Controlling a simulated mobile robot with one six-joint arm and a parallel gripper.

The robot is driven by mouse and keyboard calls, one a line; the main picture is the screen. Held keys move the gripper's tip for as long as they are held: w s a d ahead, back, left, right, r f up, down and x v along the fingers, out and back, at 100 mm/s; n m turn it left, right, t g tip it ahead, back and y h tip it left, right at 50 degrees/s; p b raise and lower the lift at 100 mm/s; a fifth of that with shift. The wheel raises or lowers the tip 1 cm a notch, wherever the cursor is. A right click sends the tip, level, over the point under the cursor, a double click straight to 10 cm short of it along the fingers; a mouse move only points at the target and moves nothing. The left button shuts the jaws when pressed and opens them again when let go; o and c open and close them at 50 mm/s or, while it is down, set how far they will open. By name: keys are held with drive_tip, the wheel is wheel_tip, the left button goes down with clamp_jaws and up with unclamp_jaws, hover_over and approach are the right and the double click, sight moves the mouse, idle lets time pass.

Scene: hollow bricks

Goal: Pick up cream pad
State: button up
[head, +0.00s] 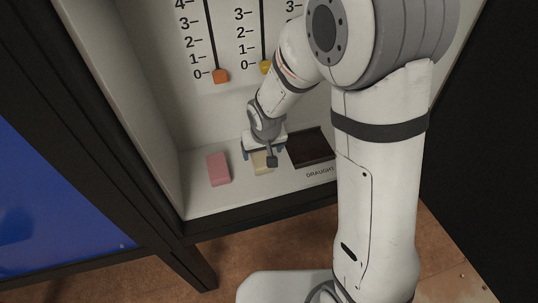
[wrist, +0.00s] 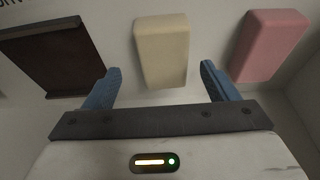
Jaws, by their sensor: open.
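The cream pad (wrist: 162,50) is a rounded block lying on the pale shelf. In the wrist view it sits ahead of and between the two blue fingers. My gripper (wrist: 160,82) is open and empty, with a gap on each side of the pad. In the head view the cream pad (head: 262,163) is partly hidden under my gripper (head: 263,153), which is over it. I cannot tell the exact height between fingers and pad.
A pink pad (head: 218,169) lies left of the cream pad. A dark brown tray or plate (head: 311,148) lies right of it, near a "DRAUGHT" label. Side walls and a back panel with sliders, one with an orange knob (head: 220,76), enclose the shelf.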

sight(260, 157)
drive_tip(key=x, duration=0.1)
drive_tip(key=b+x, duration=0.1)
drive_tip(key=x, duration=0.1)
drive_tip(key=shift+s+a, duration=0.1)
drive_tip(key=shift+a, duration=0.2)
drive_tip(key=shift+f, duration=0.3)
drive_tip(key=shift+c, duration=0.2)
drive_tip(key=c, duration=0.8)
drive_tip(key=shift+c, duration=1.1)
drive_tip(key=shift+s+a, duration=0.1)
